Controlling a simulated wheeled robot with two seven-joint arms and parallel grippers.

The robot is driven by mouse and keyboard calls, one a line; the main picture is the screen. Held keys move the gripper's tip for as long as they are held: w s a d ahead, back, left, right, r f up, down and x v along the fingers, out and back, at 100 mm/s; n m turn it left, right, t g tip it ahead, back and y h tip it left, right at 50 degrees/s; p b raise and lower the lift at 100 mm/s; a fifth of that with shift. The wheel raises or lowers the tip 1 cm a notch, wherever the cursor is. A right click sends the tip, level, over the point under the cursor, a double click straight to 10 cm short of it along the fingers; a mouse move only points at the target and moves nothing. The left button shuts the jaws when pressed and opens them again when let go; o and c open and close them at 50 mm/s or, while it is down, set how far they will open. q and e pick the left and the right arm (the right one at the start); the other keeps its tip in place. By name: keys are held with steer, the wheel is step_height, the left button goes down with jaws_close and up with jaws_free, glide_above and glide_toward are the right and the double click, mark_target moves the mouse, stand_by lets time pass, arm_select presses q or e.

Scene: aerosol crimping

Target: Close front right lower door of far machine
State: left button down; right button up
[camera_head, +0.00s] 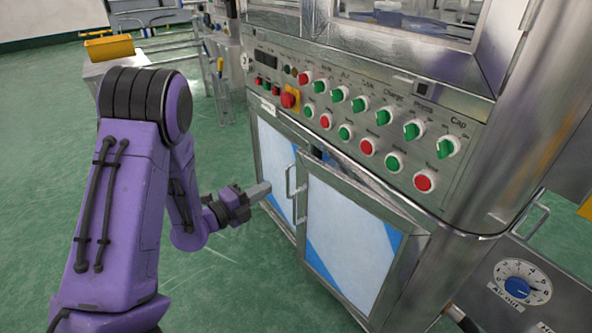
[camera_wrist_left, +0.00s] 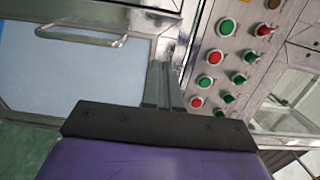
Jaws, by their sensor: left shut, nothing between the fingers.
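The machine's front right lower door (camera_head: 352,236) is a metal frame with a white and blue panel and a bar handle at its left edge. It looks nearly flush or slightly ajar; I cannot tell exactly. The left lower door (camera_head: 275,165) beside it has its own bar handle. My left gripper (camera_head: 262,190) is shut and empty, in front of the left door, left of the handles. In the left wrist view its fingers (camera_wrist_left: 166,84) point toward the cabinet front, beside a door panel (camera_wrist_left: 70,75) and bar handle (camera_wrist_left: 82,36). Contact cannot be told. My right gripper is not in view.
A control panel (camera_head: 362,127) with several red and green knobs and buttons sits above the doors. A grey box with a dial (camera_head: 522,282) stands at the lower right. Green floor (camera_head: 225,285) left of the doors is clear.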

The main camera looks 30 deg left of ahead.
mark_target(305, 167)
arm_select(q)
steer(key=x, duration=1.2)
